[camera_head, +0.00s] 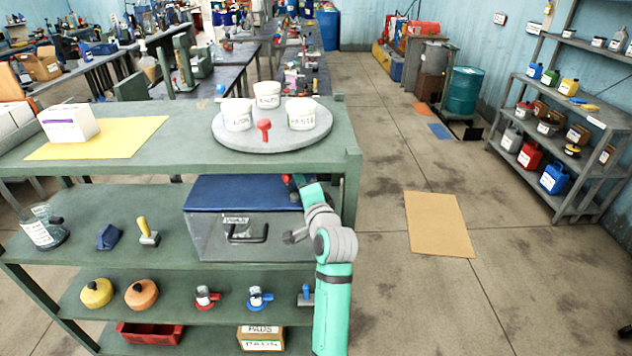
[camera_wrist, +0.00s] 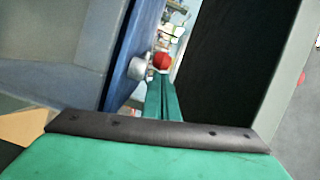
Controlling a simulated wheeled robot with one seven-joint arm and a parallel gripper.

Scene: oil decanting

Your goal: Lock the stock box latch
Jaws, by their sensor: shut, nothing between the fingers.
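The stock box is a grey metal box (camera_head: 215,236) with a blue lid (camera_head: 235,190), on the middle shelf, the lid lying down over it. Its front has a label and a dark handle (camera_head: 248,236). A red knob (camera_wrist: 162,61) and a silver round fitting (camera_wrist: 138,68), seemingly the latch, show by the blue lid side in the wrist view. A small red spot (camera_head: 287,178) shows at the lid's right in the head view. My gripper (camera_wrist: 161,80) is shut and empty, its green fingers pointing at the knob. Whether they touch it I cannot tell.
The green upper shelf (camera_head: 180,160) is close above the box and carries a round grey turntable (camera_head: 270,146) with white tubs. A shelf post (camera_head: 351,185) stands right beside my arm. The right-hand floor is open.

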